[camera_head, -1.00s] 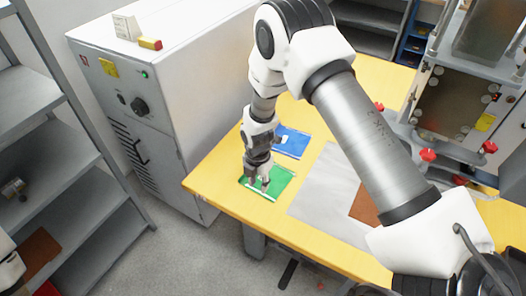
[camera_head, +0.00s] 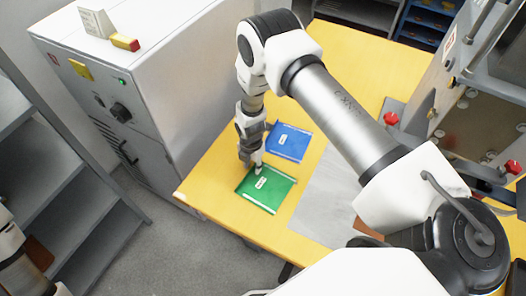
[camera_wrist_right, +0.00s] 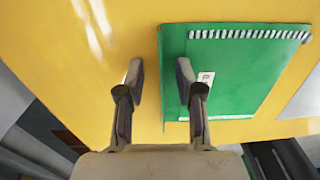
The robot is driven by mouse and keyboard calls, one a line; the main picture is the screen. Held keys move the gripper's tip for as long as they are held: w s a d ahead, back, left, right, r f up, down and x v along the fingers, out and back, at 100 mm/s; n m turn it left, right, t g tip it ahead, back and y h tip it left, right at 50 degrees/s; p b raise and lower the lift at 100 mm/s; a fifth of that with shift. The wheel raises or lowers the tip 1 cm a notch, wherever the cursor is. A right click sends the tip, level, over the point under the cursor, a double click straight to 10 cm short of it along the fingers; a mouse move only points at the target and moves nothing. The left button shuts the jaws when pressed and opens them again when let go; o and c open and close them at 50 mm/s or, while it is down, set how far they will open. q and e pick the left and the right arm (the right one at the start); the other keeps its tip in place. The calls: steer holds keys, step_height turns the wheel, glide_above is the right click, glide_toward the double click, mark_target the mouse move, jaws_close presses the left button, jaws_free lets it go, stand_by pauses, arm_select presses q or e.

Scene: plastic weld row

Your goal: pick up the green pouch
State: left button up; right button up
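The green pouch (camera_head: 268,192) lies flat on the yellow table near its front left edge, with a small white label on top. It also shows in the right wrist view (camera_wrist_right: 250,75), with a white ribbed strip along one edge. My right gripper (camera_head: 252,168) is at the pouch's upper left edge. One finger is over the pouch beside the label, the other over bare table. I cannot tell whether the fingertips touch. My left gripper is out of view; part of that arm shows at lower left.
A blue pouch (camera_head: 289,142) lies just behind the green one. A grey mat (camera_head: 328,195) lies to the right. A white cabinet (camera_head: 150,95) stands left of the table. A machine with red knobs (camera_head: 391,119) stands at the right.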

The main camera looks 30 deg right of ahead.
steer(key=shift+s+r, duration=0.1)
steer(key=shift+s, duration=0.05)
steer(key=shift+c, duration=0.7)
steer(key=shift+a, duration=0.1)
jaws_close()
steer(key=shift+r, duration=0.1)
